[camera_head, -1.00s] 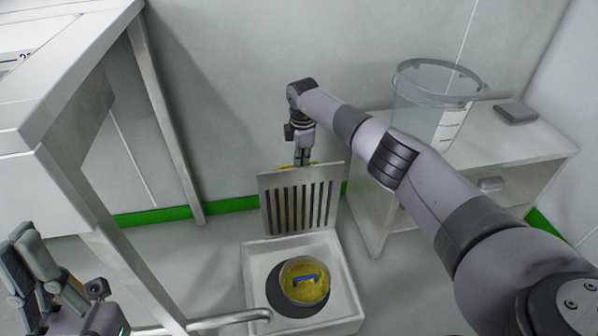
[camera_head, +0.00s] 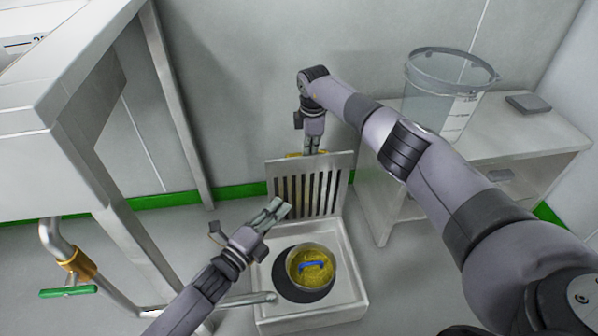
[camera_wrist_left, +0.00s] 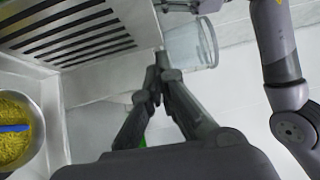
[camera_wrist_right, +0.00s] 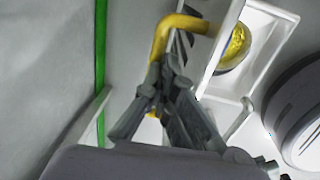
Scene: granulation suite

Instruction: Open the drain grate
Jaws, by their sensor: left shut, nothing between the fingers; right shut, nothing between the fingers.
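The slotted metal drain grate (camera_head: 308,190) stands nearly upright at the back edge of the white drain basin (camera_head: 352,270). Its yellow handle (camera_wrist_right: 185,22) is on the rear side. My right gripper (camera_head: 312,151) is behind the grate's top edge. Its shut fingers (camera_wrist_right: 166,65) overlap the handle in the right wrist view, with nothing gripped. My left gripper (camera_head: 281,207) is shut and empty in front of the grate's lower left corner, and its fingertips show in the left wrist view (camera_wrist_left: 160,60). A round basket of yellow granules (camera_head: 314,270) with a blue handle (camera_head: 312,265) sits in the basin.
A steel table (camera_head: 110,190) is at the left, above a pipe with a green valve lever (camera_head: 68,291). A clear bucket (camera_head: 440,95) and a grey block (camera_head: 528,104) stand on a white cabinet (camera_head: 490,150) at the right.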

